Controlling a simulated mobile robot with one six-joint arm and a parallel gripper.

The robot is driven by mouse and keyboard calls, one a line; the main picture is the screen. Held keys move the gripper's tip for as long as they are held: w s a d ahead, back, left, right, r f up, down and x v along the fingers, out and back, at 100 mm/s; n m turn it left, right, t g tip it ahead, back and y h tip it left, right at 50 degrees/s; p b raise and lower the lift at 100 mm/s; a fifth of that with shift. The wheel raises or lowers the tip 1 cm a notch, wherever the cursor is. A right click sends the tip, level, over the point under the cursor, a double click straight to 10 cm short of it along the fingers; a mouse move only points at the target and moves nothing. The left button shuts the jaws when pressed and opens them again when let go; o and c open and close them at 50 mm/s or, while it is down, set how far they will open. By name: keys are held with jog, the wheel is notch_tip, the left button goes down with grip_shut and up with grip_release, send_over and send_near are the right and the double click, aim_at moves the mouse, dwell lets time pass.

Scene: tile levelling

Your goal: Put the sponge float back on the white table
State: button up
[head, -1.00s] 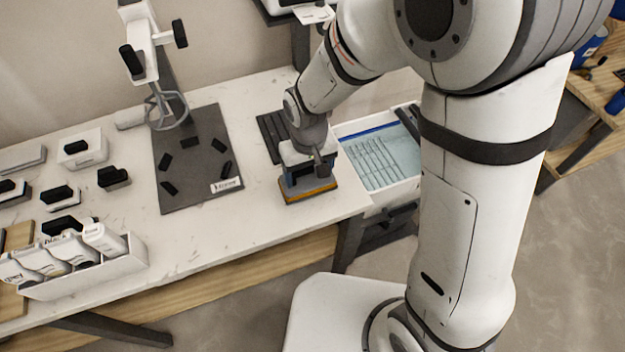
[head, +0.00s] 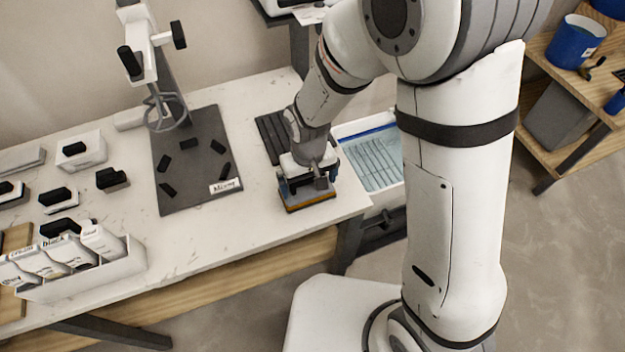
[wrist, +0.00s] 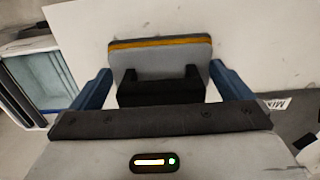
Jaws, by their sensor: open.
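The sponge float (head: 311,203) lies flat on the white table (head: 262,235), near its right end. It has a grey plate with an orange layer beneath, and a black handle that shows in the wrist view (wrist: 160,91). My gripper (head: 306,184) is right above the float, pointing down. In the wrist view my gripper (wrist: 160,72) is open, with one blue finger on each side of the handle and a gap to it on both sides.
A tub of bluish water (head: 372,160) stands off the table's right end.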

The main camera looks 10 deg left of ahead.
aim_at(309, 191)
notch_tip(309, 191, up, 12)
jog(key=s+d+r+m+t, duration=0.1)
jog(key=s+d+r+m, duration=0.1)
jog(key=d, duration=0.6)
jog(key=s+d+r+m+t, duration=0.1)
jog(key=d+r, duration=0.3)
jog(key=d, duration=0.4)
jog(key=s+d+r+m, duration=0.3)
jog(key=d, duration=0.4)
jog(key=shift+s+d+t, duration=0.4)
